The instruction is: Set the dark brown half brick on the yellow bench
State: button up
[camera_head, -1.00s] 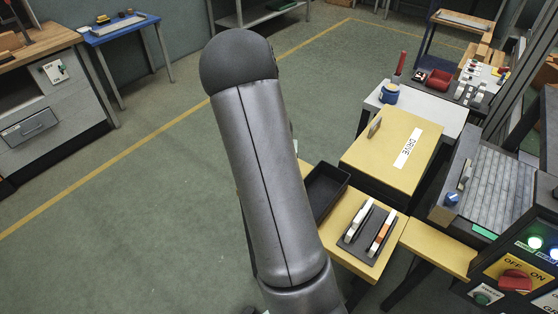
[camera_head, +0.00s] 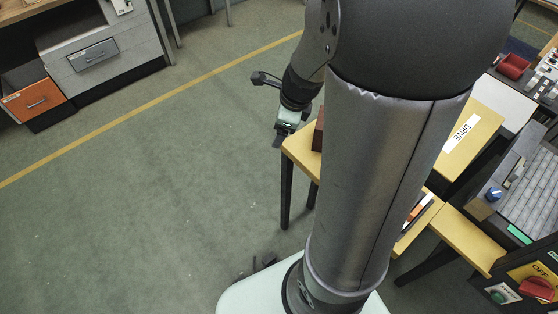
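The yellow bench (camera_head: 299,149) shows its near left corner and legs beside my arm; the arm hides much of it. A dark reddish-brown block (camera_head: 318,134) shows at the bench top, mostly hidden behind my arm. I cannot tell whether it is the dark brown half brick or whether it rests on the bench. My gripper (camera_head: 279,139) hangs pointing down just left of the bench corner, apart from the block in the picture. Its fingers are small and dark, so I cannot tell whether they are open or shut, and I see no brick in them.
A yellow panel marked DRIVE (camera_head: 472,127) and a lower yellow surface (camera_head: 468,243) stand on the right, near a grey slatted machine (camera_head: 525,182) and a control panel (camera_head: 535,287). A grey cabinet with an orange drawer (camera_head: 37,101) is at upper left. The green floor on the left is clear.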

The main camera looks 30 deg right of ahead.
jog(key=s+a+r+n+g, duration=0.1)
jog(key=s+a+r+n, duration=0.1)
jog(key=s+a+n, duration=0.2)
jog(key=s+a+r+n+h, duration=0.1)
jog(key=s+a+r+n, duration=0.2)
jog(key=s+n, duration=0.7)
jog(key=a+n, duration=0.2)
jog(key=n, duration=0.9)
jog(key=shift+s+r+g, duration=0.35)
jog(key=shift+s+g, duration=0.05)
